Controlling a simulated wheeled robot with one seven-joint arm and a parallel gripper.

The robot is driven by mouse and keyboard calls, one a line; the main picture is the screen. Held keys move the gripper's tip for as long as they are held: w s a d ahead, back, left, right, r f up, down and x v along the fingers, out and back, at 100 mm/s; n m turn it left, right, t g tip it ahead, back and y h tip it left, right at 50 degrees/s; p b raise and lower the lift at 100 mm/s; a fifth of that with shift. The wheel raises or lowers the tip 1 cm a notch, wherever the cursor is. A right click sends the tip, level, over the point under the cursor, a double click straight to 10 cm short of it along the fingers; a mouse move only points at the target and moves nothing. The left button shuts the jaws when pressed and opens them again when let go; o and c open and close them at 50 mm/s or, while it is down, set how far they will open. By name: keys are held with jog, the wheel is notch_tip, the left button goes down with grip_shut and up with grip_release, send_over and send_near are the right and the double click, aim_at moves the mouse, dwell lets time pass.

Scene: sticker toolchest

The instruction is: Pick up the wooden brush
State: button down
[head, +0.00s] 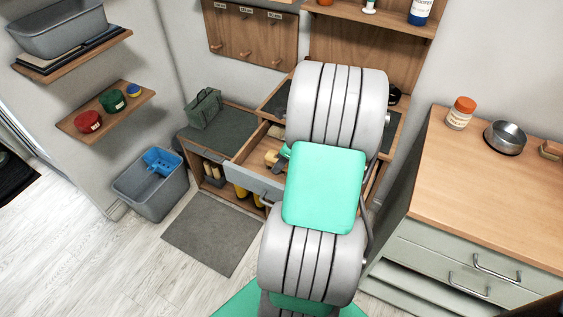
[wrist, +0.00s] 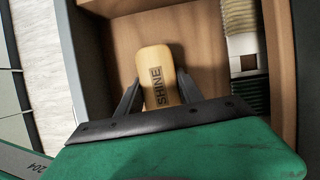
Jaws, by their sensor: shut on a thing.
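The wooden brush (wrist: 157,65) shows in the wrist view as a rounded, light wooden block with SHINE printed on it. It is inside the open drawer (wrist: 195,12). My gripper (wrist: 158,82) has a dark finger on each side of it and is shut on it. The brush's underside is hidden, so I cannot tell whether it touches the drawer floor. In the head view the open drawer (head: 241,179) is partly covered by my arm.
A second brush with pale bristles (wrist: 240,15) lies in the drawer's right compartment, past a divider. The drawer walls are close around my gripper. A worktop with an orange-lidded jar (head: 460,113) and a metal bowl (head: 505,138) is at right. A grey bin (head: 150,190) stands at left.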

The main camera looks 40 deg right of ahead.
jog(key=shift+r+b, duration=0.1)
jog(key=shift+b, duration=0.25)
notch_tip(320, 180, up, 4)
jog(key=shift+f+p, duration=0.1)
jog(key=shift+p, duration=0.55)
jog(key=s+a+r+p, duration=0.1)
jog(key=s+a+r, duration=0.1)
jog(key=s+r, duration=0.2)
jog(key=s+a+r+p, duration=0.1)
jog(key=s+a+r, duration=0.2)
jog(key=s+r, duration=0.2)
jog(key=s, duration=0.3)
jog(key=shift+s+a+r, duration=0.2)
jog(key=shift+s+a, duration=0.15)
jog(key=shift+s, duration=0.05)
